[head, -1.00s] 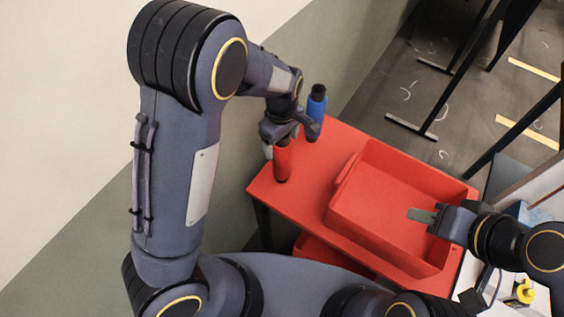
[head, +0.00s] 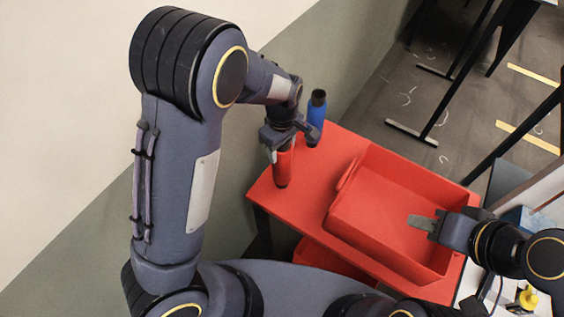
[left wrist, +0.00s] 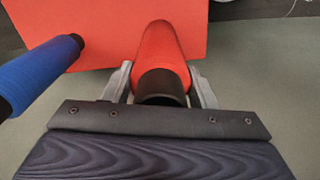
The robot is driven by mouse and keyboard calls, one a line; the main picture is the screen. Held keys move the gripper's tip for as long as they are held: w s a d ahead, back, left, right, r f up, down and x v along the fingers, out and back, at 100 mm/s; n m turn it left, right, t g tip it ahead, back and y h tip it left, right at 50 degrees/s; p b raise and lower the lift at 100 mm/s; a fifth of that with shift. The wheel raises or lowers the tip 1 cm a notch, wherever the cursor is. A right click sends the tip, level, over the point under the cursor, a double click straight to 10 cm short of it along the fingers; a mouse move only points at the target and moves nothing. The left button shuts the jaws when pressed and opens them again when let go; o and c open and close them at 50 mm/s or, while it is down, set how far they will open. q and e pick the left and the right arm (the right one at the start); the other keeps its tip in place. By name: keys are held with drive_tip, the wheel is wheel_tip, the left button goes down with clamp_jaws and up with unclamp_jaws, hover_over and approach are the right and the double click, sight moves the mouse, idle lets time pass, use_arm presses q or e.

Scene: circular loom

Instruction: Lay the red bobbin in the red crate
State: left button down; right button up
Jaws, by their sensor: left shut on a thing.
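The red bobbin (head: 283,170) stands upright near the left corner of the red table, with a dark lower end. It also shows in the left wrist view (left wrist: 160,52), its dark end toward the camera. My left gripper (head: 283,145) is shut on the upper part of the red bobbin, with one finger on each side (left wrist: 160,85). Whether the bobbin touches the table is hard to tell. The red crate (head: 347,185) sits on the table to the right, open at the top and empty of bobbins. My right gripper (head: 421,222) is over the crate's right part; its jaw gap is unclear.
A blue bobbin (head: 316,118) stands upright just behind and right of the red one; it shows at left in the left wrist view (left wrist: 38,72). The red table top (head: 315,190) is clear between bobbin and crate. Dark table legs stand on the floor behind.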

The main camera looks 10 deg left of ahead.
use_arm(q)
drive_tip(key=shift+r, duration=0.1)
drive_tip(key=shift+r+p, duration=0.5)
drive_tip(key=shift+p, duration=0.05)
wheel_tip(320, 180, up, 6)
drive_tip(key=p, duration=0.5)
wheel_tip(320, 180, up, 2)
drive_tip(key=shift+r, duration=0.2)
wheel_tip(320, 180, up, 10)
idle(0.4)
drive_tip(key=shift+f, duration=0.15)
